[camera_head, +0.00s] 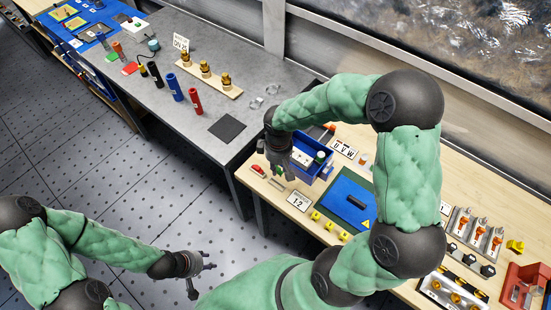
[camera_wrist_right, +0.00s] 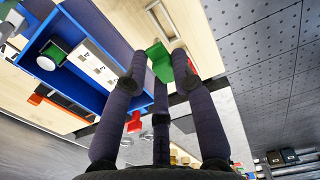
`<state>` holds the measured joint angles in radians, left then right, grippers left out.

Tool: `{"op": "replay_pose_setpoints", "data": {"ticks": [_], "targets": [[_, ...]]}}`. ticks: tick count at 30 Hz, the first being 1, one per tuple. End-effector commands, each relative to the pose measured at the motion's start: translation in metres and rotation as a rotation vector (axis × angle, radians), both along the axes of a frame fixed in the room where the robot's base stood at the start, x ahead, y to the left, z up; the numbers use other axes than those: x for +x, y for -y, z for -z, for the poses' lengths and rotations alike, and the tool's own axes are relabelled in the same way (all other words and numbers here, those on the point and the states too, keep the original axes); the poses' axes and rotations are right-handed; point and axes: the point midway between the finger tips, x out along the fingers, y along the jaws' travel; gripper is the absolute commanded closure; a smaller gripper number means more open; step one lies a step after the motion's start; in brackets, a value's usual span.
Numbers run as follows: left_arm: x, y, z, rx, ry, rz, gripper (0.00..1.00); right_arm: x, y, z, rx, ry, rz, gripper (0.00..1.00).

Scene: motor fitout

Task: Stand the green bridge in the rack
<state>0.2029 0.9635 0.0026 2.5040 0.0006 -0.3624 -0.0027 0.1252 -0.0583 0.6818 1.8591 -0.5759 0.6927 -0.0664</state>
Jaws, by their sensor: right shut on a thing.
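The green bridge is a small green block (camera_wrist_right: 158,60) between the finger ends of my right gripper (camera_wrist_right: 160,78) in the right wrist view. The fingers are shut on it, above the wooden bench top. In the head view this gripper (camera_head: 279,170) is beside the blue bin at the front edge of the wooden bench, and only a little green shows by its fingertips. A pale metal slotted piece (camera_wrist_right: 161,20) lies just beyond the bridge; I cannot tell whether it is the rack. My left gripper (camera_head: 202,276) is open and empty over the floor.
The blue bin (camera_head: 322,170) holds white and green parts close beside my right gripper. A red part (camera_head: 258,170) and a "12" card (camera_head: 299,201) lie near the bench edge.

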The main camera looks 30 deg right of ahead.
Motion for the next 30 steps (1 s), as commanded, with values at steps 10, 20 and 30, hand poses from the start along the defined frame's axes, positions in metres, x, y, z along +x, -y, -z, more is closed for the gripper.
{"op": "replay_pose_setpoints", "data": {"ticks": [10,20,30], "targets": [[0.0,0.0,0.004,0.0,0.0,0.0,0.6,-0.001,0.0,0.003,0.0,0.0,0.001,0.96],[0.0,0.0,0.022,0.0,0.001,0.0,0.6,-0.001,0.0,0.026,0.0,0.0,0.002,0.96],[0.0,0.0,0.044,0.0,0.001,0.0,0.6,0.0,0.0,0.053,-0.001,0.0,0.002,0.96]]}}
